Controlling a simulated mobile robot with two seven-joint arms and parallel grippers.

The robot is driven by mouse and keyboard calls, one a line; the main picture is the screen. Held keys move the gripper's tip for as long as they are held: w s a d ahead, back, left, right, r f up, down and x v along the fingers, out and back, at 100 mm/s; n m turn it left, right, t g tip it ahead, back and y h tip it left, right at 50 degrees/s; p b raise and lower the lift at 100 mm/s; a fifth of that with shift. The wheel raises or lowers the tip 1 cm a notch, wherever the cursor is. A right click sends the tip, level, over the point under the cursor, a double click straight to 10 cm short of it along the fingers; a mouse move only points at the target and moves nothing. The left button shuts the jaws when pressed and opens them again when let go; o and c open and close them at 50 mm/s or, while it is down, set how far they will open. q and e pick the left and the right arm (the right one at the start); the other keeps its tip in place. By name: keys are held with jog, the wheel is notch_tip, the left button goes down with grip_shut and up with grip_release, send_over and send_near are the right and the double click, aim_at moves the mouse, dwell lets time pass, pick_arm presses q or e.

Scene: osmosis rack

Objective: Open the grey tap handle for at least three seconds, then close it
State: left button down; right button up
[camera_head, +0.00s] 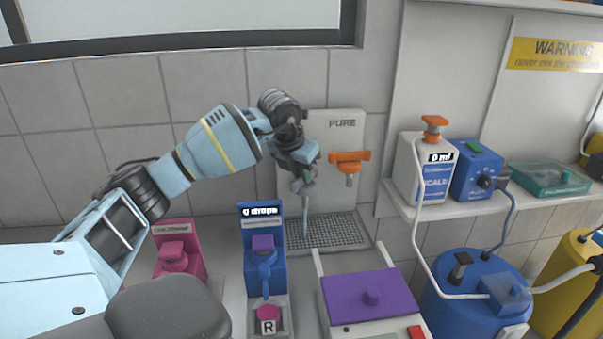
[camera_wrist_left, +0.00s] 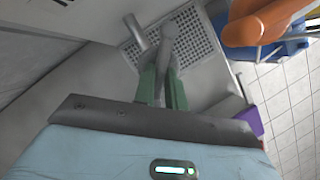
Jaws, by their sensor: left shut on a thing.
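The grey tap handle shows in the left wrist view (camera_wrist_left: 168,45), between the green fingers of my left gripper (camera_wrist_left: 163,88). The gripper is shut on it. In the head view my left gripper (camera_head: 303,184) is at the white PURE panel (camera_head: 345,122) and hides most of the grey tap. A thin pale-blue streak (camera_head: 305,217), which looks like running water, drops below the gripper toward the perforated drain tray (camera_head: 335,232). My right gripper is not in view.
An orange tap (camera_head: 350,158) is just right of my gripper on the same panel. Blue (camera_head: 255,225) and pink (camera_head: 178,240) dispensers and a purple-lidded box (camera_head: 345,295) stand in front. A shelf with a SCALE bottle (camera_head: 420,180) is at the right.

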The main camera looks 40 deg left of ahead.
pick_arm(q)
jog(key=m, duration=0.1)
jog(key=m+h, duration=0.1)
jog(key=m, duration=0.1)
jog(key=m+h, duration=0.1)
jog(key=m, duration=0.1)
jog(key=shift+a, duration=0.3)
jog(key=m+h, duration=0.1)
jog(key=m, duration=0.1)
jog(key=m+g, duration=0.1)
jog(key=m, duration=0.2)
jog(key=shift+w+a+h, duration=0.2)
jog(key=shift+h, duration=0.2)
jog(key=shift+m+g, duration=0.3)
jog(key=shift+m, duration=0.1)
jog(key=c, duration=1.4)
grip_release()
jog(key=shift+c, duration=0.2)
jog(key=v, duration=0.7)
jog(key=shift+s+a+r+b, duration=0.15)
jog(key=shift+a+r+b, duration=0.05)
jog(key=shift+r+b, duration=0.2)
jog(key=shift+f, duration=0.15)
